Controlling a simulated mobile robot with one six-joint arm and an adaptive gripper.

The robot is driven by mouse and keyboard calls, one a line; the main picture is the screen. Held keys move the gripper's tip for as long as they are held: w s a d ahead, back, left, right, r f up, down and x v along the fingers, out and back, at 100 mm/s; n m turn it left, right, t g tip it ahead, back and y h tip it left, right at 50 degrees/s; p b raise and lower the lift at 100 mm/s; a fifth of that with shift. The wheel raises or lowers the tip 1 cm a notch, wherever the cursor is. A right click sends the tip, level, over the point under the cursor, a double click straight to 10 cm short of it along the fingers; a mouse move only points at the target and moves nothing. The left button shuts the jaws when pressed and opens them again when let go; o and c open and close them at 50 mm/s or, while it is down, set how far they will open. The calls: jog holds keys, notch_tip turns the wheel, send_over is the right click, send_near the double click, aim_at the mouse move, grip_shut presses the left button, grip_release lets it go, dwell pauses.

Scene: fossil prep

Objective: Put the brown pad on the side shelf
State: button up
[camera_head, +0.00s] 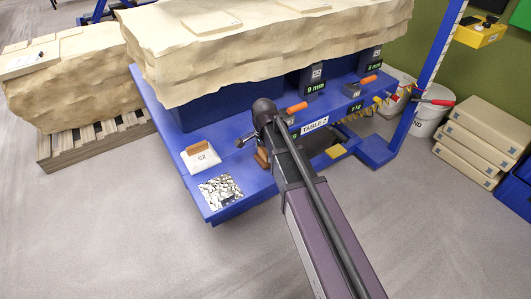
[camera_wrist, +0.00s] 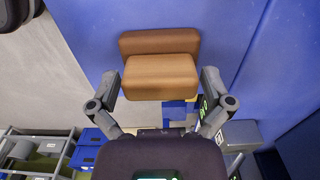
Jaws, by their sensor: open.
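The brown pad (camera_wrist: 160,77) shows in the wrist view as two brown blocks, one in front of the other, against a blue surface. In the head view it is a small brown patch (camera_head: 262,157) at the blue table's front edge, partly hidden by my arm. My gripper (camera_wrist: 160,86) is open, with one finger on either side of the front block and visible gaps. In the head view my gripper is mostly hidden behind my arm. A blue shelf surface (camera_head: 222,150) runs along the table's front; I cannot tell which surface is the side shelf.
A large pale rock (camera_head: 250,50) fills the back. Stacked beige cases (camera_head: 480,140) stand right; the front floor is clear.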

aim_at(265, 150)
jog(key=shift+r+p, duration=5.45)
jog(key=shift+r, duration=0.25)
jog(key=shift+s+d, duration=0.1)
jog(key=s+d+n, duration=0.5)
jog(key=s+d, duration=0.1)
jog(key=d, duration=0.3)
jog(key=s+d+n, duration=0.6)
jog(key=s+d, duration=0.1)
jog(key=d, duration=0.3)
jog(key=shift+s+d, duration=0.15)
jog(key=shift+s, duration=0.1)
